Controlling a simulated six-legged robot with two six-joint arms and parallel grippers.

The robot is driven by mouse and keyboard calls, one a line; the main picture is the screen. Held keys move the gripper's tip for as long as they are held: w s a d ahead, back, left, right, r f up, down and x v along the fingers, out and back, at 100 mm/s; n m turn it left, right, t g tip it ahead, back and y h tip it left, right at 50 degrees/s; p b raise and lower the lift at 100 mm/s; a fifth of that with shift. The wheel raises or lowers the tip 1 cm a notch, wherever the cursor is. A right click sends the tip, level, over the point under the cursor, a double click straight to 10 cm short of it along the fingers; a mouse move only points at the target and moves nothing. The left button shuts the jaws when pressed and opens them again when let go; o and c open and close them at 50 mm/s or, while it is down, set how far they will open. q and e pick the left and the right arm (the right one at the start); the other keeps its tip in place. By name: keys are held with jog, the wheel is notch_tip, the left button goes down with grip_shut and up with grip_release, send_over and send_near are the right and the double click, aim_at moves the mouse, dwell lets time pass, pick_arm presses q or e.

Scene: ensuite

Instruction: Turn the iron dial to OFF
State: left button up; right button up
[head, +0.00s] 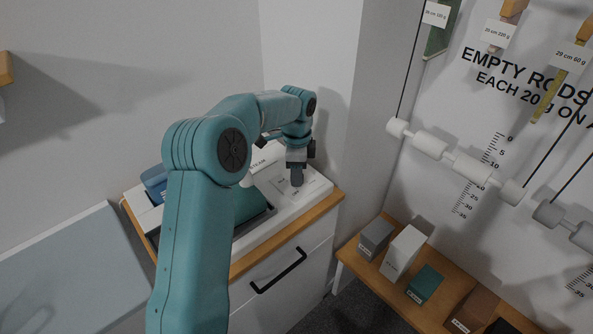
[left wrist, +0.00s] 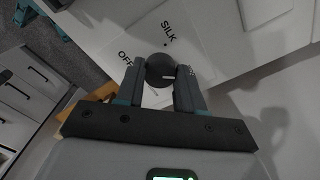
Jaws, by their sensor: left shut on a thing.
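The dial (left wrist: 160,70) is a dark round knob on a white panel (left wrist: 110,35). Another label by the right finger is mostly hidden. My left gripper (left wrist: 160,78) is shut on the dial, one finger on each side. In the head view my left gripper (head: 296,181) points down at the white panel (head: 312,190) on the cabinet top and hides most of the dial. My right gripper is out of view.
The panel lies on a wooden-topped cabinet (head: 290,238) with a black handle (head: 279,271). A wall corner (head: 308,65) stands close behind. A teal thing (head: 250,205) is partly hidden by my arm. A low bench (head: 358,262) with several blocks is at right.

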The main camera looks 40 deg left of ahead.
pick_arm(q)
jog(key=n, duration=0.4)
jog(key=shift+n, duration=0.3)
jog(key=n, duration=1.3)
jog(key=shift+n, duration=0.3)
jog(key=n, duration=0.3)
jog(key=shift+n, duration=0.3)
jog(key=n, duration=0.4)
jog(key=shift+w, duration=0.1)
jog(key=n+b, duration=0.1)
jog(key=n, duration=0.4)
jog(key=shift+n, duration=1.7)
jog(key=shift+r, duration=0.1)
